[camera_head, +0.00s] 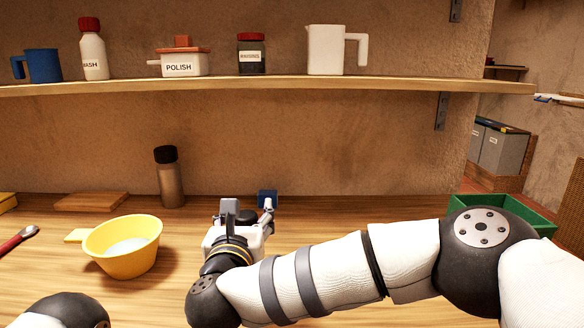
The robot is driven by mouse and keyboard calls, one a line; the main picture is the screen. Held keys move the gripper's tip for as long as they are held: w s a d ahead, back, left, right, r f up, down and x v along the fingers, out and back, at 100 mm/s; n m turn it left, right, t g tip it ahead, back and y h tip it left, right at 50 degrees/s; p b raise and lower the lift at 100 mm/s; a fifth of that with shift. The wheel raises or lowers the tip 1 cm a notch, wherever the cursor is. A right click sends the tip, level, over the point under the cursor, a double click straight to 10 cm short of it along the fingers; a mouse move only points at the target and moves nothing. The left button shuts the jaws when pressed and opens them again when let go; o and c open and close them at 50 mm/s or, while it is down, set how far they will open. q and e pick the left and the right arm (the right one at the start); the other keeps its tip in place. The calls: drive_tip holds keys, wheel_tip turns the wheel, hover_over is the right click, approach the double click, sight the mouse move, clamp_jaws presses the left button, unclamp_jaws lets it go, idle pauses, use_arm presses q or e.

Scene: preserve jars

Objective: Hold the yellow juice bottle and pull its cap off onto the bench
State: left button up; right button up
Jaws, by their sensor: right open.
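No yellow juice bottle shows clearly in the head view; my right arm may hide it. My right gripper (247,211) is open, pointing away over the middle of the bench (330,205). A dark rounded shape shows between its fingers, and I cannot tell whether it is a cap or part of the gripper. A small dark blue thing (267,196) shows just beyond the right finger. My left gripper is out of view.
A yellow bowl (122,263), a brown bottle with a black cap (170,180) and a wooden board (91,201) are left of my gripper. A green crate (530,219) is at right. The shelf (400,86) above holds a blue mug, bottle, polish box, jar and white jug.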

drive_tip(key=s, duration=1.2)
drive_tip(key=shift+r, duration=0.3)
